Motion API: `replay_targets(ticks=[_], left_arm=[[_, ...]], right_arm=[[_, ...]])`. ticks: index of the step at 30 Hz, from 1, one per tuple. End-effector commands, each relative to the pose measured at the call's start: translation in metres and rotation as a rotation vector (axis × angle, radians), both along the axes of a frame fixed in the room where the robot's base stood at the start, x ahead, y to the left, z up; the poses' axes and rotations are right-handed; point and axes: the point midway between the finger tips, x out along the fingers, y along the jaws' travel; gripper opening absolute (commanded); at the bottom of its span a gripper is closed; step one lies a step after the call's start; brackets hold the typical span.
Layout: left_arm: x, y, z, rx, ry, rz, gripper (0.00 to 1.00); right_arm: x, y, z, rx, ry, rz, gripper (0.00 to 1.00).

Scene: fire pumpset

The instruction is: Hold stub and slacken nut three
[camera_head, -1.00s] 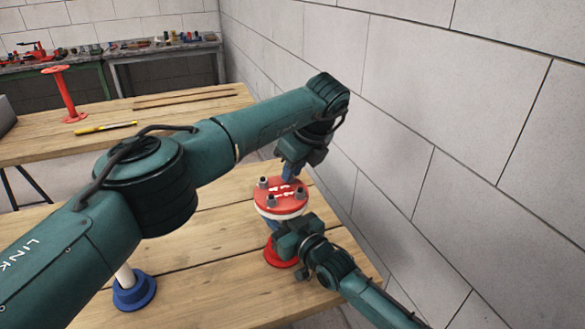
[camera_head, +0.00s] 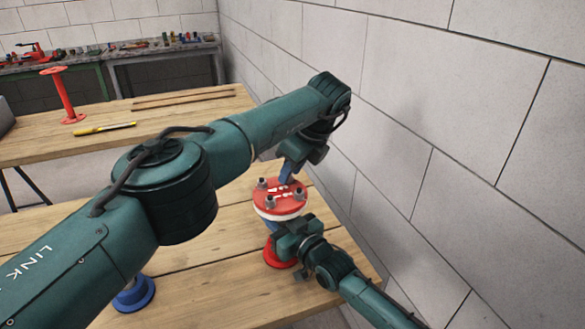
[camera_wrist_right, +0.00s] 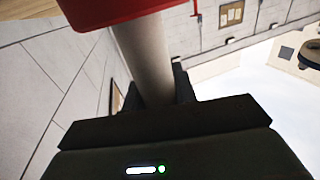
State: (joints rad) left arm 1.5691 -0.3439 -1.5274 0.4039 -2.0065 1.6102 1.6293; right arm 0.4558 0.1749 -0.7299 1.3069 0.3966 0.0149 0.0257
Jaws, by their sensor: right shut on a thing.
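The stub stands upright on the near wooden table, with a red top flange (camera_head: 277,206) and a red base flange (camera_head: 276,259). Several grey nuts or bolt ends rise from the top flange; one nut (camera_head: 270,201) shows at its near side. My right gripper (camera_wrist_right: 150,95) is shut on the stub's pale pipe (camera_wrist_right: 147,50) below the red flange. The right gripper also shows in the head view, beside the stub. My left gripper (camera_head: 287,174) points down at the far side of the top flange. Its fingertips are too small and partly hidden to tell their opening or contact.
A block wall (camera_head: 450,120) rises close on the right. A blue flange (camera_head: 134,294) sits at left, partly behind my left arm. The far table (camera_head: 170,115) holds a red flanged pipe (camera_head: 65,95) and a yellow tool (camera_head: 104,128).

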Motion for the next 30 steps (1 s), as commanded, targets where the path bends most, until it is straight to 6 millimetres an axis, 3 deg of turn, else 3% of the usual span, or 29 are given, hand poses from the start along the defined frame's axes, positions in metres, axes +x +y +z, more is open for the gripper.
replay_targets(ticks=[11, 24, 30], left_arm=[[-0.001, -0.001, 0.002, -0.001, 0.001, -0.001, 0.39], [-0.016, -0.020, 0.061, 0.000, 0.000, -0.001, 0.39], [-0.019, -0.023, 0.069, -0.001, 0.002, -0.001, 0.39]], right_arm=[[0.000, 0.000, -0.002, -0.002, 0.003, 0.000, 0.00], [0.000, 0.000, -0.002, -0.002, 0.003, 0.000, 0.00], [0.000, 0.000, -0.002, -0.002, 0.003, 0.000, 0.00]])
